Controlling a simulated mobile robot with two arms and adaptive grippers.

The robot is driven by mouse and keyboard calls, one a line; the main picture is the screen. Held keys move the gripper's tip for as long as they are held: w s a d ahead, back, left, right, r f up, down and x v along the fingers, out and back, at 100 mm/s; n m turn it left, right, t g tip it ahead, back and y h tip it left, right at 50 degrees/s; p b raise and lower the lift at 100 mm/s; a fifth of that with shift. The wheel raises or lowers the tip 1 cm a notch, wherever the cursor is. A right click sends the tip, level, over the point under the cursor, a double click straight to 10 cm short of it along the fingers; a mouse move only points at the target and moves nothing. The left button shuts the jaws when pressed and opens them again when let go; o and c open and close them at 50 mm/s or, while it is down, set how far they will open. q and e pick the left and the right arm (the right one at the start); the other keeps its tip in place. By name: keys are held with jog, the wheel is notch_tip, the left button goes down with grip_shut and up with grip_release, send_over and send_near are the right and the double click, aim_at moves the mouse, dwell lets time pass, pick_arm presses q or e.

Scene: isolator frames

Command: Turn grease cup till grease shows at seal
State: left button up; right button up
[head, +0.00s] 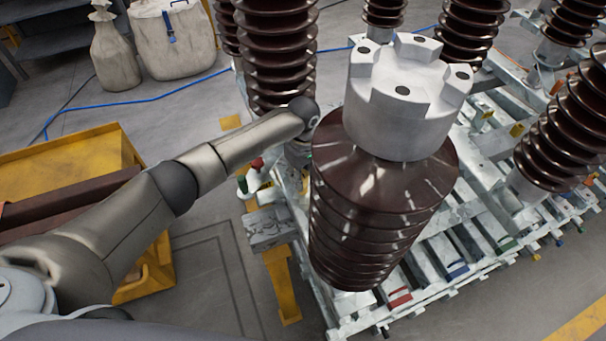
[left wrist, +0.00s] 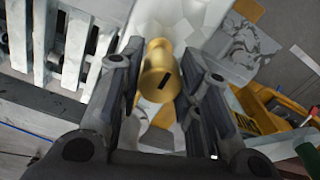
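A brass grease cup (left wrist: 158,72) with a short dark mark on its side sits between the fingers of my left gripper (left wrist: 160,88) in the left wrist view. The cup fills the gap between the pads, and the fingers look closed on its sides. In the head view my left arm reaches to the steel frame (head: 343,325) behind the large brown insulator (head: 375,215). There my left gripper (head: 297,152) is mostly hidden by the insulator, and the cup cannot be seen. No seal or grease can be made out. My right gripper is not in view.
The near insulator with its grey metal cap (head: 405,95) stands close right of my left arm. More brown insulators (head: 275,50) rise behind. A blue hose (head: 130,102) crosses the floor near two pale bags (head: 172,40).

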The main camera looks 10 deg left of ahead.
pick_arm(q)
jog(key=shift+c, duration=1.3)
jog(key=shift+r, duration=0.1)
jog(key=m+p, duration=0.2)
jog(key=m, duration=0.1)
jog(key=shift+m+p, duration=0.6)
jog(key=shift+m, duration=0.3)
jog(key=m+p, duration=0.1)
jog(key=m, duration=0.2)
jog(key=shift+m, duration=0.4)
jog(key=m+p, duration=0.1)
jog(key=m, duration=0.4)
jog(key=shift+a, duration=0.1)
jog(key=m, duration=0.6)
jog(key=shift+p, duration=0.3)
